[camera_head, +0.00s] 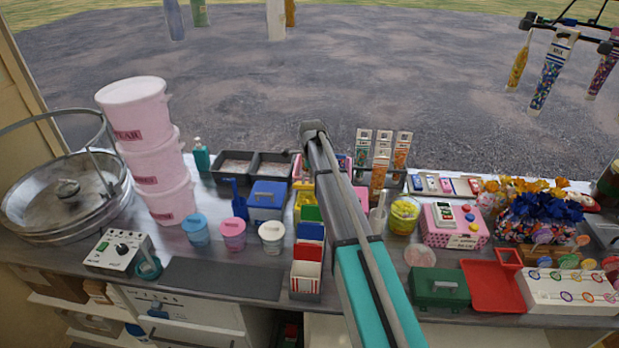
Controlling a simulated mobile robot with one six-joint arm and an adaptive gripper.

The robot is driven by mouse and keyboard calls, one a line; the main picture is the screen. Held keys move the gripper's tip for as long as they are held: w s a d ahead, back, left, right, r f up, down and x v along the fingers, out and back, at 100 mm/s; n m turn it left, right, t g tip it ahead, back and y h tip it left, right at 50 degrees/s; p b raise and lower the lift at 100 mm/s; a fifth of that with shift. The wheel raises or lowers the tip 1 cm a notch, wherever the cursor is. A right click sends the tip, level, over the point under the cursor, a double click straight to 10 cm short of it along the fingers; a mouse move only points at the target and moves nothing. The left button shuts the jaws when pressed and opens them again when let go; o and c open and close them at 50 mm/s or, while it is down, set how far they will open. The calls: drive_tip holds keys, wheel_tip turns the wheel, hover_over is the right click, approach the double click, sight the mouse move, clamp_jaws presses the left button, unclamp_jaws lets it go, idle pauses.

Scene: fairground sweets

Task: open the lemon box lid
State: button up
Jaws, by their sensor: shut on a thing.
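No box that I can surely name as the lemon box shows. Yellow shows at the back of a narrow rack (305,297), left of my arm, but I cannot tell whether it is a box. A blue box (267,197) with a grey handle and a green box (440,288) with a grey handle are both shut. My arm rises from the bottom over the middle of the counter and hides what lies behind it. My gripper is not in view; its fingers do not show.
Pink tubs (134,112) are stacked at the left beside a round metal pan (65,200). Small lidded tubs (233,235) stand in front of the blue box. A red tray (492,292) lies right of the green box. A dark mat (225,279) is bare.

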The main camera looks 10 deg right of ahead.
drive_tip(key=shift+w+d+r+p, duration=0.2)
drive_tip(key=shift+w+r+p, duration=0.2)
drive_tip(key=shift+w, duration=0.25)
drive_tip(key=shift+w+d+r+p, duration=0.2)
drive_tip(key=shift+w+r+p, duration=0.2)
drive_tip(key=shift+w, duration=0.25)
drive_tip(key=shift+w+d, duration=0.1)
drive_tip(key=shift+w, duration=0.1)
drive_tip(key=shift+w+d+r+p, duration=0.1)
drive_tip(key=shift+w+d+r, duration=0.05)
drive_tip(key=shift+w, duration=0.35)
drive_tip(key=shift+w+d+r+p, duration=0.1)
drive_tip(key=shift+w+d+p, duration=0.05)
drive_tip(key=shift+w, duration=0.35)
drive_tip(key=shift+w+d+r+p, duration=0.1)
drive_tip(key=shift+w+d+r, duration=0.05)
drive_tip(key=shift+w, duration=0.5)
